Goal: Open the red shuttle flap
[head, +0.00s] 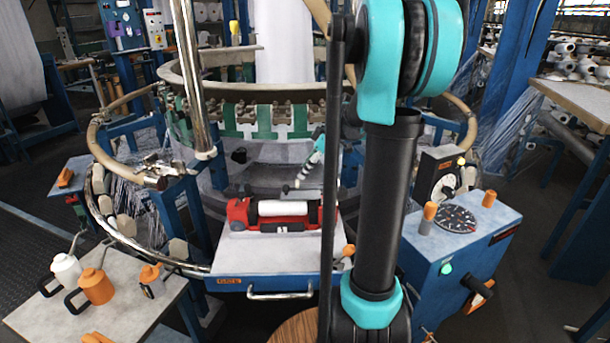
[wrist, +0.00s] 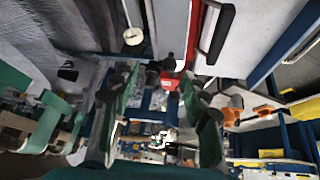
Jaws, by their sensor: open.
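The red shuttle (head: 240,214) sits on a grey-topped shelf with a blue front (head: 265,256), in front of the loom in the head view. A white roll (head: 283,208) lies along it, and a dark strip with a pale label shows on its front. I cannot pick out the flap clearly. Part of the shuttle is hidden by my arm. A red part (wrist: 168,81), probably the shuttle, shows beyond the fingertips, but contact cannot be told.
The round loom frame (head: 260,92) with green bands stands behind. A side table (head: 115,305) with white and orange cans is at left. A blue control box (head: 460,240) with a dial is at right. A chrome post (head: 190,75) rises left of the shuttle.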

